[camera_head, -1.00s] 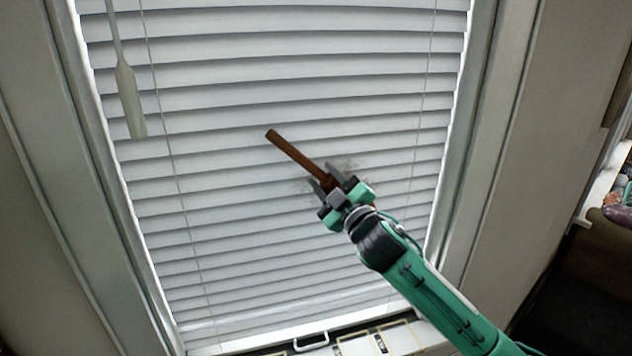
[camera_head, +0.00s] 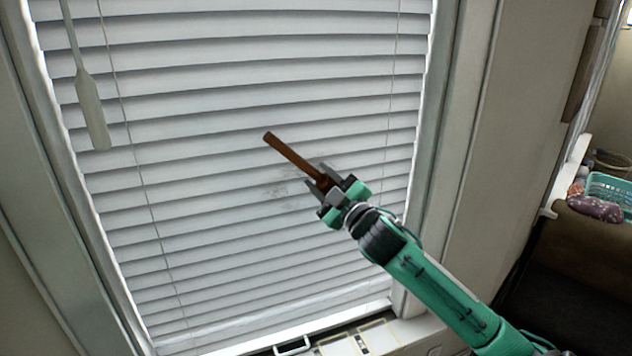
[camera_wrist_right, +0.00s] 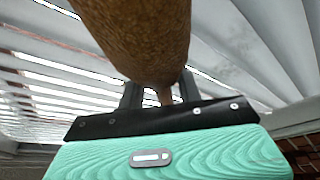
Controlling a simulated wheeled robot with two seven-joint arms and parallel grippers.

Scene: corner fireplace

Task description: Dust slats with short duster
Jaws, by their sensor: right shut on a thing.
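The slats (camera_head: 230,90) are a white window blind that fills the middle of the head view, with a grey dusty smudge (camera_head: 285,188) near their centre. My right gripper (camera_head: 322,184) is shut on the short duster (camera_head: 290,154), a brown stick that points up and left in front of the slats. In the right wrist view the duster (camera_wrist_right: 140,35) looms large and brown above the gripper, with slats behind it. I cannot tell whether the duster touches the slats. My left gripper is not in view.
A pale blind wand (camera_head: 92,110) hangs at the upper left. Grey window frame posts stand on both sides. A sill with a white handle (camera_head: 292,346) lies below. At the right are a teal basket (camera_head: 608,190) and a purple spotted item (camera_head: 595,208).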

